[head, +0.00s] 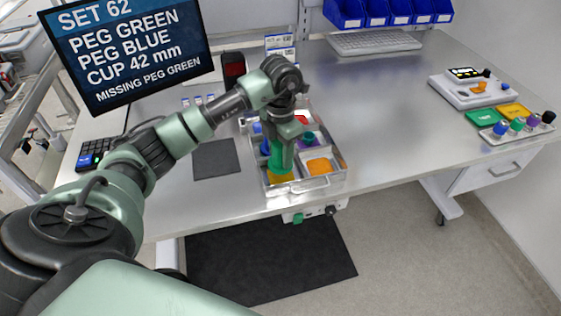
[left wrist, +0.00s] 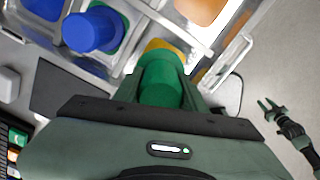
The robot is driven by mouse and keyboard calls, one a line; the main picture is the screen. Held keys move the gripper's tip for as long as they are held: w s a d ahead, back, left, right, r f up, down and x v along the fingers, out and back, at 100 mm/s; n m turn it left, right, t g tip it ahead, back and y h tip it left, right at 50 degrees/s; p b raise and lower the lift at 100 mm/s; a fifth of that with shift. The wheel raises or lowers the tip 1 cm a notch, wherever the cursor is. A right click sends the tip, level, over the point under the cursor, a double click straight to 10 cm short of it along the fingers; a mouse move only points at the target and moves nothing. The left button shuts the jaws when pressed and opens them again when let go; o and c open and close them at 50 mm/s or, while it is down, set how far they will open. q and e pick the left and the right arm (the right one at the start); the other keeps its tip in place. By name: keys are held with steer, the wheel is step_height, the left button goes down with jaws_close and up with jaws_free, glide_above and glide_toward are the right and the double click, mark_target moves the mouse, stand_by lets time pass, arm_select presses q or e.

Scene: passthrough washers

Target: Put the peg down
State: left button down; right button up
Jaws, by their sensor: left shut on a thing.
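My left gripper (head: 283,158) points down over the front-left part of the metal tray (head: 334,180). It is shut on the green peg (left wrist: 164,82), which also shows between the fingers in the left wrist view. The peg's lower end is over a yellow piece (head: 281,178) in the front-left compartment; I cannot tell whether they touch. A blue peg (left wrist: 92,31) stands in the compartment behind. My right gripper (left wrist: 268,110) shows only in the left wrist view, at the right, with its fingers apart and empty.
The tray also holds an orange piece (head: 319,166) and a red piece (head: 306,118). A screen (head: 125,50) reads "MISSING PEG GREEN". A dark mat (head: 215,158) lies left of the tray. The steel table (head: 400,110) is clear to the tray's right.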

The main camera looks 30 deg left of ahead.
mark_target(281, 165)
arm_select(q)
step_height(281, 165, down, 4)
steer(key=shift+r+p, duration=0.2)
steer(key=shift+p, duration=0.3)
steer(key=shift+f, duration=0.45)
steer(key=c, duration=0.8)
jaws_free()
steer(key=shift+f, duration=0.1)
step_height(281, 165, up, 11)
steer(key=b, duration=0.3)
steer(key=shift+b, duration=0.3)
steer(key=shift+r, duration=0.65)
